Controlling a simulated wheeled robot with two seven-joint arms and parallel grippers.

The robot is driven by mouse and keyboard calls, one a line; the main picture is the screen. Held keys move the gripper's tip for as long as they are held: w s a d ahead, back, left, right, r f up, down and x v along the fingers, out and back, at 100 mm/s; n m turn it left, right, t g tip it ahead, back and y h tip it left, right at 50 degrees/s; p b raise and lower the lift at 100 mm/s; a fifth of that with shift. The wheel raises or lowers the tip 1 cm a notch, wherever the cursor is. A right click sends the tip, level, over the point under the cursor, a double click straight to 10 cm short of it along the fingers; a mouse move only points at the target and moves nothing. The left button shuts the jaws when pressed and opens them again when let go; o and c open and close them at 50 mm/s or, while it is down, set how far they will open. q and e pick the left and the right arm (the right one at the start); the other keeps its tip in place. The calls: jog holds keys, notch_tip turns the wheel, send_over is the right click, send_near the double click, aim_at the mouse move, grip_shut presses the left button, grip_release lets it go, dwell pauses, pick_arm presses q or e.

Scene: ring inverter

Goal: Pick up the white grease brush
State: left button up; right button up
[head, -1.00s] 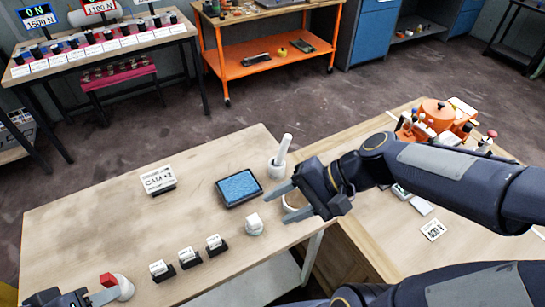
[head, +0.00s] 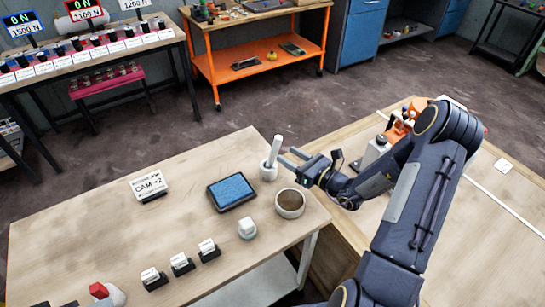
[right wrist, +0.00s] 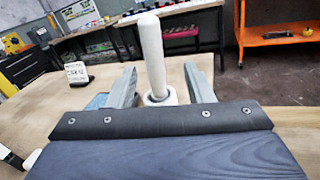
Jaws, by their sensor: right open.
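The white grease brush (head: 275,150) stands tilted slightly in a small white holder (head: 268,171) near the far right corner of the wooden table. Its bristle end is hidden in the holder. My right gripper (head: 285,158) is open, its fingers pointing left toward the brush. In the right wrist view the brush handle (right wrist: 151,55) rises between the two open fingers (right wrist: 157,88), with the holder (right wrist: 160,97) beyond. I cannot tell whether the fingers touch it. My left gripper is not clearly seen.
A round cup (head: 290,203) with a brown inside stands just in front of the holder. A blue-topped tray (head: 231,191), a white knob-like piece (head: 247,229) and a CAM +2 sign (head: 148,186) share the table. An orange cart (head: 262,62) stands behind.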

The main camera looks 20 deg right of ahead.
aim_at(277, 150)
jog(key=p+x, duration=0.1)
jog(key=x, duration=0.4)
jog(key=shift+s+a+r+p, duration=0.15)
jog(key=shift+s+a+p, duration=0.05)
jog(key=shift+a+p, duration=0.15)
jog(key=shift+w+a, duration=0.2)
jog(key=shift+w, duration=0.25)
grip_shut()
